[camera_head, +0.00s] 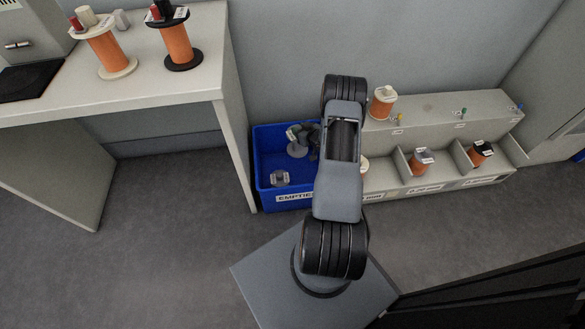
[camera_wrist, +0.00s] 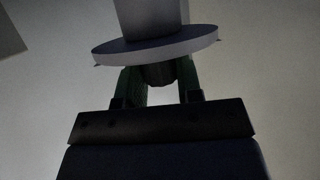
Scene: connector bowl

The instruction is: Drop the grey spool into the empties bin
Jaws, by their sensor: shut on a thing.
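The grey spool (camera_wrist: 155,45) is in my gripper (camera_wrist: 158,75), seen in the wrist view. Its round flange lies across the fingertips and its body rises past the top edge of the picture. In the head view the spool (camera_head: 297,148) shows at the left of my arm, over the blue empties bin (camera_head: 262,160), whose front label is partly covered by my arm. I cannot tell its exact height above the bin. My gripper is mostly hidden behind my arm there. Another small grey spool (camera_head: 280,178) lies inside the bin at its front left.
A table (camera_head: 150,70) left of the bin carries two orange-wound spools (camera_head: 107,50) and (camera_head: 177,45). A grey rack (camera_head: 440,110) on the right holds spools in compartments, with a cream-flanged spool (camera_head: 383,103) on top. Bare floor lies in front.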

